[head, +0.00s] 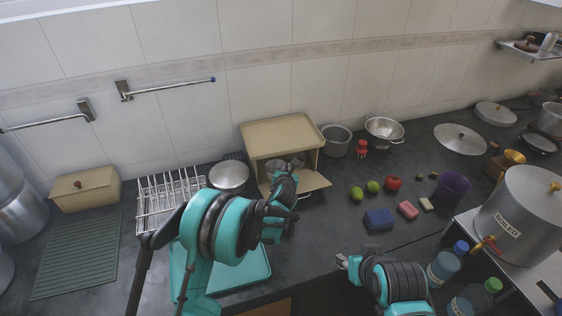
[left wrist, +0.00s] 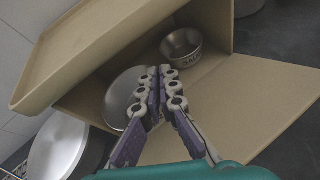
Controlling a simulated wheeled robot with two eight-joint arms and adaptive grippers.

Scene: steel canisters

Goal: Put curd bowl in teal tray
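In the head view the left gripper (head: 289,168) partly hides the box's inside. The teal tray (head: 256,268) lies on the counter, partly hidden by my left arm. My right gripper (head: 342,262) is low near the counter's front edge.
A round steel dish (left wrist: 122,98) is in the box beside the bowl. The box's flap (left wrist: 245,105) lies open in front. A wire rack (head: 165,200) and a steel lid (head: 229,176) are to the left. Fruit and a blue block (head: 379,219) are to the right.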

